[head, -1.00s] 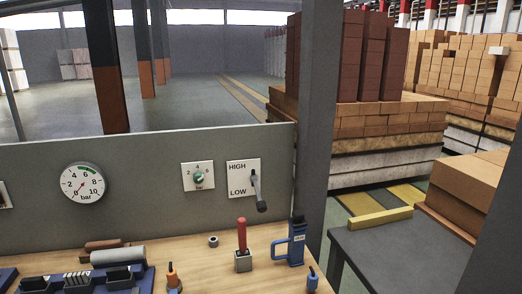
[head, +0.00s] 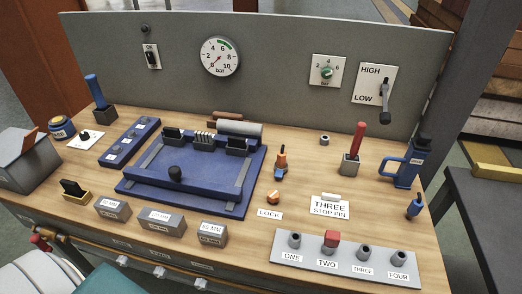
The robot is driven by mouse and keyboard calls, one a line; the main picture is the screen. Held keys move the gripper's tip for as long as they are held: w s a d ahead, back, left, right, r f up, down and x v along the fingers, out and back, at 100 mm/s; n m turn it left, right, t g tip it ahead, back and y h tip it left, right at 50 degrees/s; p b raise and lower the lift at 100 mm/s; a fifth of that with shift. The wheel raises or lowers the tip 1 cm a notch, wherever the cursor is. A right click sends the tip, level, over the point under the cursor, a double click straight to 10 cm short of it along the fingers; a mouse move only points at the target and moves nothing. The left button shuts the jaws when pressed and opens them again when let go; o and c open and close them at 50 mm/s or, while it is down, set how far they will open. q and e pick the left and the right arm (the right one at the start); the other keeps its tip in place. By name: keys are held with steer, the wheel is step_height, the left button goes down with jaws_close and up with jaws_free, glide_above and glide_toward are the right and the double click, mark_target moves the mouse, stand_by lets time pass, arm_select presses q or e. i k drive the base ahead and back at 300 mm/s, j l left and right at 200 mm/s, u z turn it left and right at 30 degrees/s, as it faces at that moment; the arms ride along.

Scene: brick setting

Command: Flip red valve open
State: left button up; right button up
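A small red handle (head: 40,242) shows at the lower left by the table's front edge, with a thin pipe-like part running down from it. It may be the red valve; its lower part is hidden and I cannot tell whether it is open or shut. A red upright lever (head: 357,140) stands in a grey block at the right of the bench, leaning slightly. Neither of my grippers is in view.
The wooden bench (head: 270,247) holds a blue fixture (head: 165,189), labelled grey blocks, a blue tool (head: 407,163) and a numbered pin rail (head: 345,263). Behind it stands a grey panel (head: 275,60) with a gauge, dial and HIGH/LOW lever. A dark table (head: 490,215) is at right.

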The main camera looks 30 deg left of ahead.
mark_target(36, 239)
steer(key=u, duration=2.75)
